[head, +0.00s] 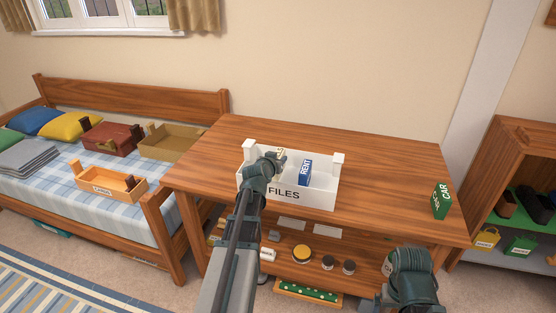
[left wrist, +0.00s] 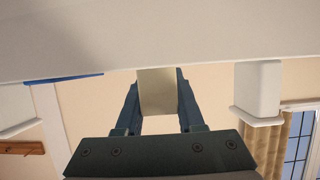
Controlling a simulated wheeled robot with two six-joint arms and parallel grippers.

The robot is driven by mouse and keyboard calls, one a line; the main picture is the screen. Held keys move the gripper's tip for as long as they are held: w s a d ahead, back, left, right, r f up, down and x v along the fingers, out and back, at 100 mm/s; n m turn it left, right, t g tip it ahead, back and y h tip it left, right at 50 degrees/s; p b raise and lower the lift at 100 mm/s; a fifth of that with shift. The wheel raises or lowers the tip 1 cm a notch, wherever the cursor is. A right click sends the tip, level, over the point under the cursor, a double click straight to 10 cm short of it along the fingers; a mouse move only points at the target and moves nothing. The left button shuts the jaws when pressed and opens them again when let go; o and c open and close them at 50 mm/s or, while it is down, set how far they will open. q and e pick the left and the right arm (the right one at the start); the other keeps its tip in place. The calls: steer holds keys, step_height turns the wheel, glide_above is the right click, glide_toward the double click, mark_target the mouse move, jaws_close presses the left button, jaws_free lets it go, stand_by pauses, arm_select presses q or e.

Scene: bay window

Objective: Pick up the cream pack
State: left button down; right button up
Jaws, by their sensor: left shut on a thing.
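The cream pack (head: 281,152) is between the fingers of my left gripper (head: 272,158), at the white box marked FILES (head: 318,197) on the wooden table. The left wrist view shows the pack (left wrist: 157,92) between both fingers of the left gripper (left wrist: 157,98), its upper end cut off by a pale surface. The arm hides much of the box's left side, so I cannot tell if the pack touches the box floor. My right gripper (head: 408,275) is low at the table's front right; its fingers do not show clearly.
A blue RENT pack (head: 305,172) stands in the white box. A green CAR pack (head: 441,200) stands at the right of the table (head: 385,170). Jars and cards are on the shelf below. A bench with trays (head: 112,185) is at left, an open cabinet (head: 515,155) at right.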

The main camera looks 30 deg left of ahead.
arm_select(q)
step_height(320, 180, up, 7)
steer(key=p, duration=0.5)
steer(key=shift+f+p, duration=0.15)
steer(key=shift+p, duration=0.15)
